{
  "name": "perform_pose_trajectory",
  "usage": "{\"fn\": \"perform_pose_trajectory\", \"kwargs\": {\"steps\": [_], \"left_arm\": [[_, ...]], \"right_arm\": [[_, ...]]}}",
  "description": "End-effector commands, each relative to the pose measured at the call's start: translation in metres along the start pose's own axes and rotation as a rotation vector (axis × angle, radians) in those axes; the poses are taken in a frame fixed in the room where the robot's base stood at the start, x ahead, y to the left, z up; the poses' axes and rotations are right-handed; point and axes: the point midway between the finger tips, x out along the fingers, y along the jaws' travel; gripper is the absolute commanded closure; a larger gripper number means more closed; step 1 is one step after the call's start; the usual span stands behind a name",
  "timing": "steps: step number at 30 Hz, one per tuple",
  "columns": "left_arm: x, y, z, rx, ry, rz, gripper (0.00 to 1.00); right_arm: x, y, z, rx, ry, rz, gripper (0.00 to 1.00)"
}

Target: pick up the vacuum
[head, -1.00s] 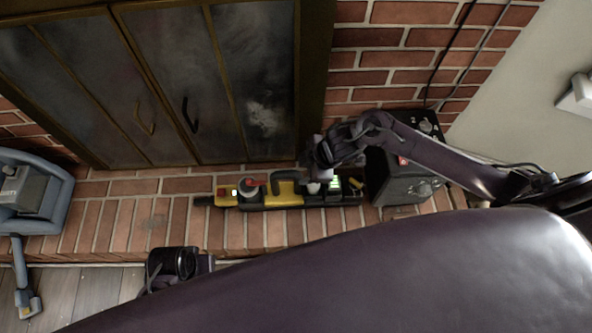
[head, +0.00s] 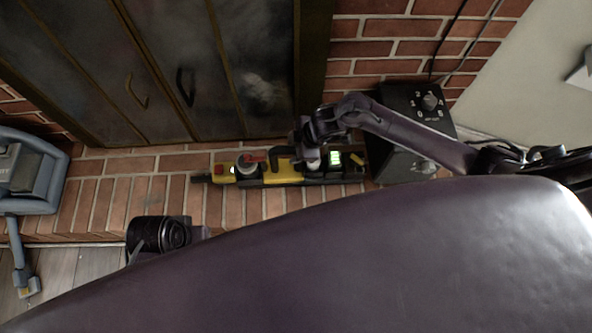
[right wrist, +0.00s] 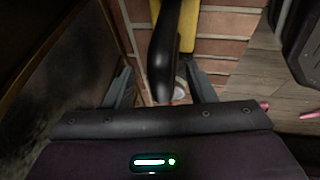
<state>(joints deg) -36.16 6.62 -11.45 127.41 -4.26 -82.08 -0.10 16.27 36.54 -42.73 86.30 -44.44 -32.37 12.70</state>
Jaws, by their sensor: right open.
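The vacuum (head: 284,174) is a long yellow and black hand-held unit lying on the brick hearth, with a dark nozzle at its left end and a black handle. My right gripper (head: 308,137) is above it, near the right end of the handle. In the right wrist view, the black handle and yellow body (right wrist: 187,25) run down toward the space between the spread fingers of my right gripper (right wrist: 162,88). The fingers are open, and I cannot tell whether they touch the handle. My left gripper is not visible.
A black box with dials (head: 420,105) stands close to the vacuum's right end. Dark cabinet doors (head: 160,75) rise behind the hearth (head: 100,195). A blue-grey appliance (head: 30,170) stands at the far left. Bare brick lies left of the vacuum.

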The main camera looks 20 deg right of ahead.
Motion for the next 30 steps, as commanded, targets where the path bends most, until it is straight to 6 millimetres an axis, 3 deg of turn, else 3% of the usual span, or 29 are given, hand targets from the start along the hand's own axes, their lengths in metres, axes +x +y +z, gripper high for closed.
{"fn": "perform_pose_trajectory", "kwargs": {"steps": [3, 15, 30], "left_arm": [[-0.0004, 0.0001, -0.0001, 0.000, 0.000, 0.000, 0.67], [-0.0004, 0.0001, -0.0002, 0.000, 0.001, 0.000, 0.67], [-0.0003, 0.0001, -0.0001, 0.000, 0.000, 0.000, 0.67]], "right_arm": [[-0.0006, 0.0000, -0.0001, 0.000, 0.000, 0.000, 0.50], [-0.0007, -0.0001, 0.0001, 0.000, 0.000, 0.000, 1.00], [-0.0008, 0.0000, 0.0003, -0.001, -0.001, 0.000, 1.00]]}}
